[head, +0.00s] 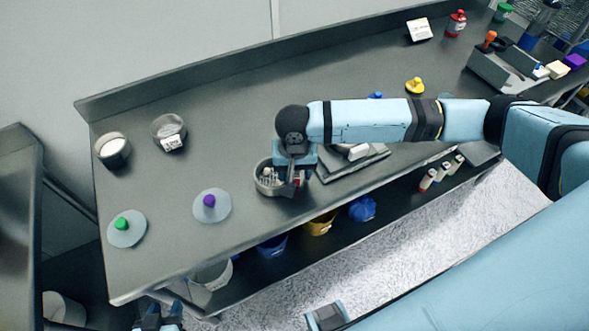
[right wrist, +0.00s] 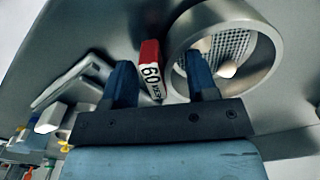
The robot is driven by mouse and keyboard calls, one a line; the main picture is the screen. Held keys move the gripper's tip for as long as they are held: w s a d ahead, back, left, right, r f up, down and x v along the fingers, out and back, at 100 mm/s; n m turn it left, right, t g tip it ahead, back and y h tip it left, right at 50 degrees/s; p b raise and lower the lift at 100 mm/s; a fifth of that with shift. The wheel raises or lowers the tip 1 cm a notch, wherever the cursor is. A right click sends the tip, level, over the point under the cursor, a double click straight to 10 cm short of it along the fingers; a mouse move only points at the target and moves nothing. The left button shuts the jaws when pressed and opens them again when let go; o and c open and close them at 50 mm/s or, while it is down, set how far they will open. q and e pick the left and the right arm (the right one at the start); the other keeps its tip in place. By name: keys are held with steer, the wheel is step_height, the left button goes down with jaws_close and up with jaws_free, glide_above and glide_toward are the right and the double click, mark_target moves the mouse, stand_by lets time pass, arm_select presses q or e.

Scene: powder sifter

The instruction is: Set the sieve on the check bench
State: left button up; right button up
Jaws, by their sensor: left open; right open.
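The sieve (head: 264,184) is a round grey metal ring with a mesh floor, standing on the long grey bench (head: 240,125). In the right wrist view the sieve (right wrist: 266,72) carries a red and white tag (right wrist: 150,70) reading 60 on its side. My right gripper (head: 290,183) is over the sieve's right side, open. In the wrist view its fingers (right wrist: 163,85) lie either side of the tag and near wall, one overlapping the ring's opening; contact cannot be told. My left gripper (head: 158,318) is open and empty at the bottom left. No label marks the check bench.
Lids with a purple knob (head: 209,201) and a green knob (head: 122,224) lie left of the sieve. A bowl of white powder (head: 112,150) and a tagged bowl (head: 168,129) stand behind them. A flat device (head: 352,166) is close right. Another bench (head: 18,200) stands at far left.

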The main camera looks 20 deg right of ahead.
step_height(320, 180, up, 12)
stand_by(0.5)
stand_by(0.4)
